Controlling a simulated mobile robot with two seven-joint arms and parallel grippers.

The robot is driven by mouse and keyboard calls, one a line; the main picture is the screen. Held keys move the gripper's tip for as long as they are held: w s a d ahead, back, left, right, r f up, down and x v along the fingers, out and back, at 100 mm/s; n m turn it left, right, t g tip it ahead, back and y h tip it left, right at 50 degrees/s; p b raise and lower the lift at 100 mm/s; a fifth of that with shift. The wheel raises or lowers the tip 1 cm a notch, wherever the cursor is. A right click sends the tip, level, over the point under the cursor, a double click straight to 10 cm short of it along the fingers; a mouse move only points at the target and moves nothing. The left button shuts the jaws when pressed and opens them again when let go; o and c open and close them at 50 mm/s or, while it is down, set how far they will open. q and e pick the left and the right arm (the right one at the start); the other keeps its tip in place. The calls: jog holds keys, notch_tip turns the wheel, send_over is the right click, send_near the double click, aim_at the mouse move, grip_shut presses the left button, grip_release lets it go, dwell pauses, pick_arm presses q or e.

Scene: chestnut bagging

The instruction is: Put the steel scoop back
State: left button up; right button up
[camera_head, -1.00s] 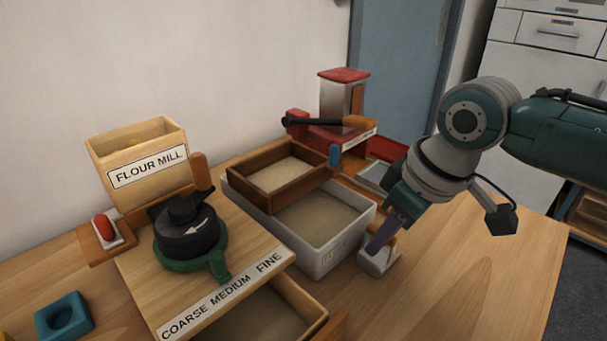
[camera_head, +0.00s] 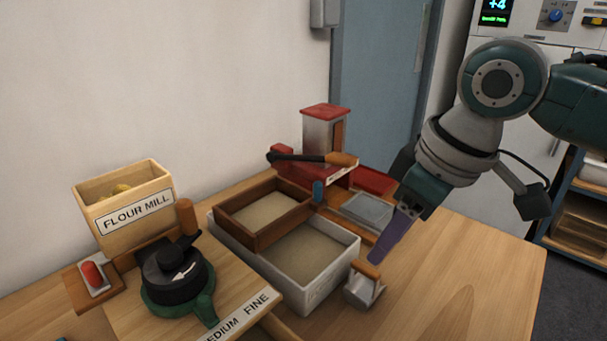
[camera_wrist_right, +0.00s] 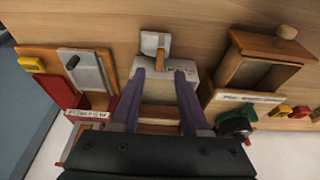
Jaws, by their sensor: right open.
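The steel scoop (camera_head: 362,290) with its wooden handle (camera_head: 367,269) rests on the table against the front right corner of the white bin (camera_head: 327,290). In the right wrist view the scoop (camera_wrist_right: 152,40) lies beyond my fingertips, by the bin's end wall. My right gripper (camera_head: 376,258) has purple fingers and is just above and beside the scoop, apart from it. In the right wrist view its fingers (camera_wrist_right: 158,74) are spread with nothing between them. My left gripper is not in view.
A wooden sieve frame (camera_head: 238,232) sits on the white bin, which holds flour. The flour mill (camera_head: 175,275) stands at left, and a red press with a black lever (camera_head: 328,130) at the back. The table's right side (camera_head: 470,270) is clear.

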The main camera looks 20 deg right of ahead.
jog(key=s+a+f, duration=0.2)
jog(key=s+a, duration=0.6)
jog(key=s, duration=0.2)
jog(key=s+d+m+h, duration=0.1)
jog(key=s+m, duration=0.1)
jog(key=s, duration=0.6)
jog(key=shift+d+r, duration=0.4)
jog(key=shift+s, duration=0.1)
jog(key=shift+c, duration=0.2)
